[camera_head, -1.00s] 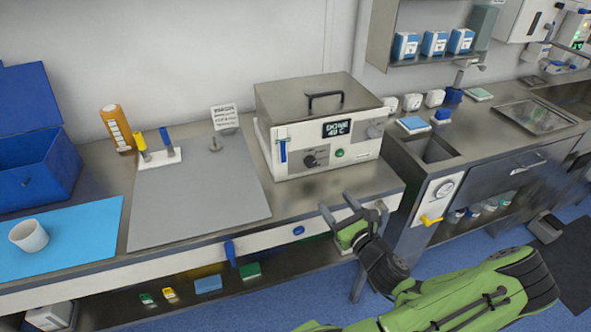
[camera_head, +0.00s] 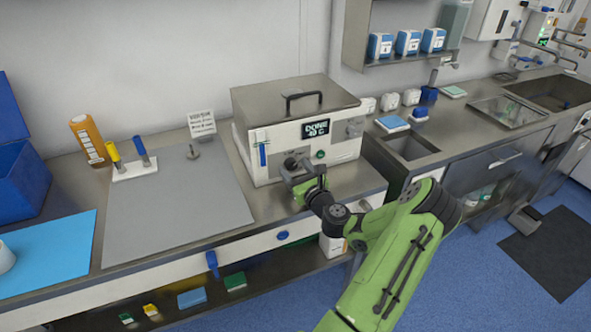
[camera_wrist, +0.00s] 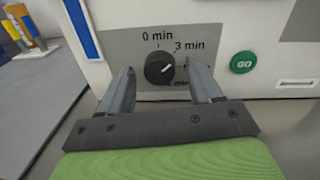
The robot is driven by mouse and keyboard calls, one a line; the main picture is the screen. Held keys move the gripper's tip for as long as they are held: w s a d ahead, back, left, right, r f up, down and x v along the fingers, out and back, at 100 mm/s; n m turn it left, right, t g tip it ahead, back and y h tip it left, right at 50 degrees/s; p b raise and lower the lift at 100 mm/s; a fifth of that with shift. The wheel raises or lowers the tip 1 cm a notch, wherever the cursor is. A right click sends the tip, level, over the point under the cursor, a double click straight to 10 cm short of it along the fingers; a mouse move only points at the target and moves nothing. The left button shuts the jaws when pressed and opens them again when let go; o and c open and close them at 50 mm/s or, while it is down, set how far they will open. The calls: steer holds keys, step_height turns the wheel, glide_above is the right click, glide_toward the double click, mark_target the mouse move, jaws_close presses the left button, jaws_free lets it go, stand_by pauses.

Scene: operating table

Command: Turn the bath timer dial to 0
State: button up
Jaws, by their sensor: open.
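The bath is a white box with a steel lid (camera_head: 296,97) and a black handle, standing on the counter. Its display (camera_head: 315,128) reads "DONE" and a temperature. The black timer dial (camera_wrist: 159,68) is on its front panel, with marks "0 min" and "3 min" above and to the right. The dial's white pointer line points up and right, toward the 3 min side. My gripper (camera_wrist: 160,82) is open, with one finger on each side of the dial; I cannot tell whether they touch it. In the head view my gripper (camera_head: 301,176) is at the bath's front panel.
A green GO button (camera_wrist: 243,62) is right of the dial, near my right finger. A grey mat (camera_head: 175,205) lies left of the bath. A sink basin (camera_head: 411,147) is to the right.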

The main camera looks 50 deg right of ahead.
steer(key=shift+c, duration=0.3)
steer(key=c, duration=1)
steer(key=shift+n, duration=0.3)
steer(key=n+b, duration=0.1)
steer(key=n, duration=0.3)
steer(key=shift+w, duration=0.1)
steer(key=shift+n+g+b, duration=0.3)
steer(key=shift+n+b, duration=1)
steer(key=shift+n, duration=1.3)
